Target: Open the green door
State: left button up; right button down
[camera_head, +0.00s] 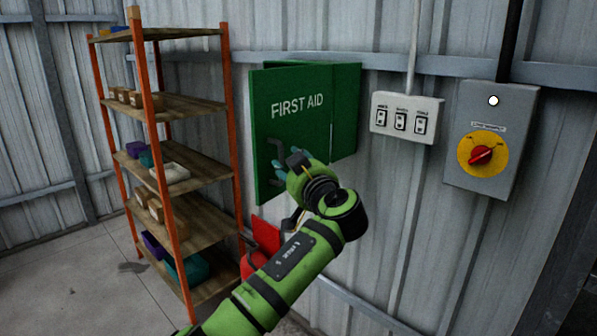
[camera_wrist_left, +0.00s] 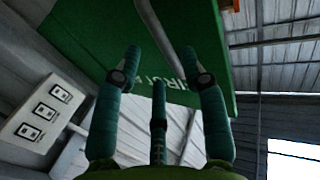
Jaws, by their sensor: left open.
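The green door (camera_head: 297,105), lettered "FIRST AID", is on the green cabinet (camera_head: 346,110) on the wall. It appears to stand ajar, its left edge out toward me. Its bar handle (camera_head: 275,153) is near the left edge. My left gripper (camera_head: 280,170) is at this handle, fingers partly hidden by my wrist. In the left wrist view, the teal fingers of my left gripper (camera_wrist_left: 158,68) are spread, with the grey handle bar (camera_wrist_left: 163,28) passing between the fingertips; contact cannot be told. The green door (camera_wrist_left: 95,35) fills the space beyond. My right gripper is not in view.
A shelf rack (camera_head: 185,162) with orange posts and small boxes stands left of the cabinet. A three-switch panel (camera_head: 405,115) and a grey box with a red knob (camera_head: 482,155) are on the wall at right. A red object (camera_head: 262,240) is below the door.

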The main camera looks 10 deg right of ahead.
pick_arm(q)
jog(key=v, duration=0.4)
jog(key=shift+s+d, duration=0.1)
jog(key=shift+s, duration=0.2)
